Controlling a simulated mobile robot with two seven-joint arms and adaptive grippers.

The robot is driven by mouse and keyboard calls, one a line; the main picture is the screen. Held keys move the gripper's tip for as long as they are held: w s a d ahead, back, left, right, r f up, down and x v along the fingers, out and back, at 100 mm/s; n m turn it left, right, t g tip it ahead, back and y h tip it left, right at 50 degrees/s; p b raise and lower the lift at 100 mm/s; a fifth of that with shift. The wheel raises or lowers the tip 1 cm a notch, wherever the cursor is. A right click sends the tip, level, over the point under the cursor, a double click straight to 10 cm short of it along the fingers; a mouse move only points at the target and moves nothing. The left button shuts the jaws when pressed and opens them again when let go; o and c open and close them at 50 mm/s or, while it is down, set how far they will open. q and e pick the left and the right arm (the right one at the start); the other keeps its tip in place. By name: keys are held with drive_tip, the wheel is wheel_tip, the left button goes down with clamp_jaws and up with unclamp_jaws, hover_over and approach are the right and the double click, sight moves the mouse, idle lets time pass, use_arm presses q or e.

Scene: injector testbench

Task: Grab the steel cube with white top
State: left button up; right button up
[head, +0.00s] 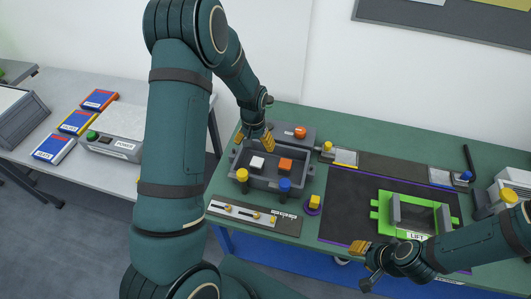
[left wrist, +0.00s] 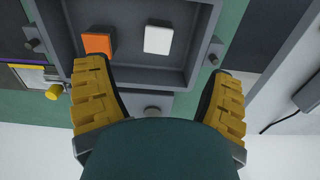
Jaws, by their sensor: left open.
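The steel cube with the white top (head: 257,162) sits inside a grey walled tray (head: 262,184) on the green bench, left of an orange-topped cube (head: 286,165).
An orange button (head: 300,131) is behind the tray. A slotted panel (head: 240,215) lies in front. A green fixture (head: 385,214) stands on the black mat (head: 340,210) to the right.

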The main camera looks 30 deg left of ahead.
use_arm(q)
drive_tip(key=shift+w+f, duration=0.55)
drive_tip(key=shift+f, duration=0.15)
hover_over(257, 161)
drive_tip(key=s, duration=0.1)
wheel_tip(257, 161, down, 4)
drive_tip(key=shift+f, duration=0.25)
wheel_tip(257, 161, down, 2)
drive_tip(key=shift+w+f+b, duration=0.15)
drive_tip(key=shift+f+b, duration=0.1)
drive_tip(key=shift+b, duration=0.75)
drive_tip(key=shift+f, duration=0.45)
drive_tip(key=f+b, duration=0.2)
drive_tip(key=f, duration=0.2)
drive_tip(key=shift+w+f+b, duration=0.15)
drive_tip(key=shift+w+b, duration=0.1)
drive_tip(key=shift+b, duration=0.15)
drive_tip(key=shift+f, duration=0.2)
use_arm(e)
drive_tip(key=f, duration=0.5)
drive_tip(key=shift+w+a, duration=0.15)
drive_tip(key=shift+w, duration=0.15)
use_arm(q)
drive_tip(key=shift+r, duration=0.1)
drive_tip(key=c, duration=1.4)
